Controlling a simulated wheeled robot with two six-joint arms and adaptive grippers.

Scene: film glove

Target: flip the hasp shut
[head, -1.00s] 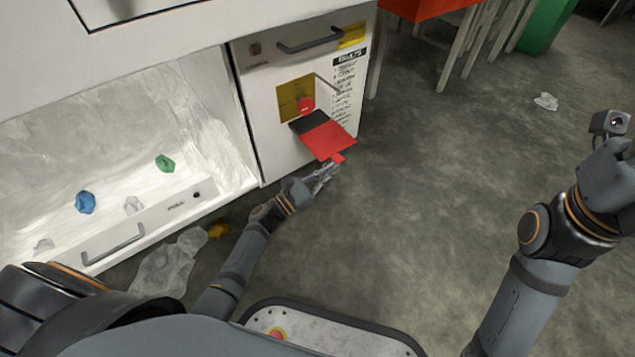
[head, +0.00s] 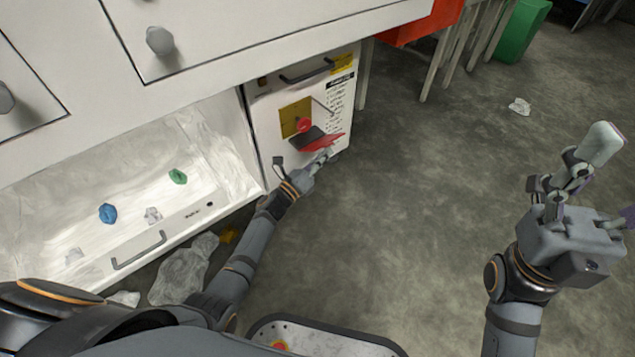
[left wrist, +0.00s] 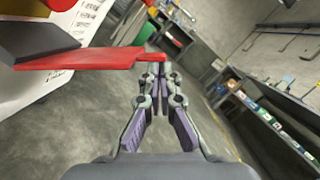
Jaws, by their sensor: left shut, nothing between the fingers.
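The red hasp (head: 322,143) sticks out from the front of a white cabinet, below a red knob (head: 304,125) on a yellow plate (head: 289,118). A dark piece joins its cabinet end. In the left wrist view the hasp (left wrist: 85,60) is a flat red plate seen nearly edge-on, with a narrow tip. My left gripper (head: 324,156) is shut and empty, just under the hasp's outer end. Its fingertips also show in the left wrist view (left wrist: 155,72), close below the tip; I cannot tell if they touch. My right gripper (head: 615,182) is open and empty, far right.
An open white drawer (head: 185,238) with crumpled bits lies left of the cabinet. A clear plastic bag (head: 183,275) is on the floor before it. A cabinet handle (head: 306,72) is above the hasp. Floor to the right is mostly clear.

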